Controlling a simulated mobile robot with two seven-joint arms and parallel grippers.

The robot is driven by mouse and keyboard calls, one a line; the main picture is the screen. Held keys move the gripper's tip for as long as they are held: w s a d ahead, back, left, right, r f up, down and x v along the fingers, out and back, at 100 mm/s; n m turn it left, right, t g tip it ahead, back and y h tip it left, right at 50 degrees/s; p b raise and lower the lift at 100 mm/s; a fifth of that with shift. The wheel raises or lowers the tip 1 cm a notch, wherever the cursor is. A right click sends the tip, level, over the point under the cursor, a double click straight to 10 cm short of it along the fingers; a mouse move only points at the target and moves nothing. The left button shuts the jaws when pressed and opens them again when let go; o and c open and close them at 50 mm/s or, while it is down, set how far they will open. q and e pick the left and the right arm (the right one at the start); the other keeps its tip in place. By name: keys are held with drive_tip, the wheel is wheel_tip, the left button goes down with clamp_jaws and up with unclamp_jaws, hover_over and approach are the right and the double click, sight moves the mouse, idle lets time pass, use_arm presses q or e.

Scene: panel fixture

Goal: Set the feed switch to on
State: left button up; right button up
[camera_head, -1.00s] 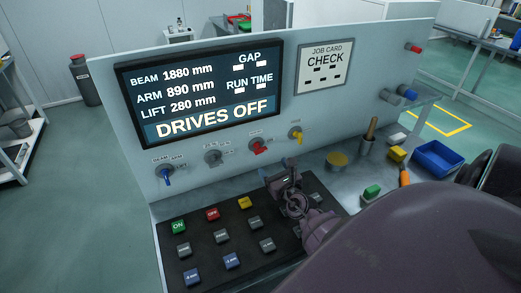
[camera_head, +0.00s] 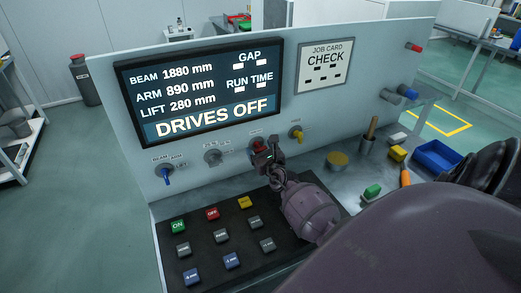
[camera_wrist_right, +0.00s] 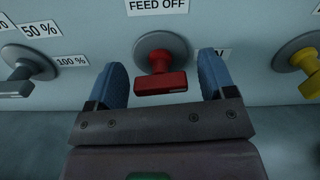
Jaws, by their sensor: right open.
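The feed switch is a red rotary knob (camera_wrist_right: 162,78) on a grey round base, below a label (camera_wrist_right: 157,6) reading FEED OFF in the right wrist view. Its red handle bar lies across, low on the base. My right gripper (camera_wrist_right: 163,82) is open, with one blue finger on each side of the red knob and a gap on both sides. In the head view the red knob (camera_head: 257,145) is partly hidden behind my right gripper (camera_head: 268,156). My left gripper does not show in the head view.
A grey knob (camera_wrist_right: 20,70) with percent labels is left of the red knob and a yellow knob (camera_wrist_right: 308,62) is right of it. A button panel (camera_head: 205,250) lies below. The screen (camera_head: 200,95) reads DRIVES OFF. A blue bin (camera_head: 438,157) stands at right.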

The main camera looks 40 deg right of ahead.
drive_tip(key=shift+c, duration=0.4)
drive_tip(key=c, duration=0.9)
drive_tip(key=shift+o, duration=0.2)
drive_tip(key=shift+m, duration=0.9)
drive_tip(key=o, duration=0.9)
drive_tip(key=shift+o, duration=0.2)
drive_tip(key=shift+s, duration=0.1)
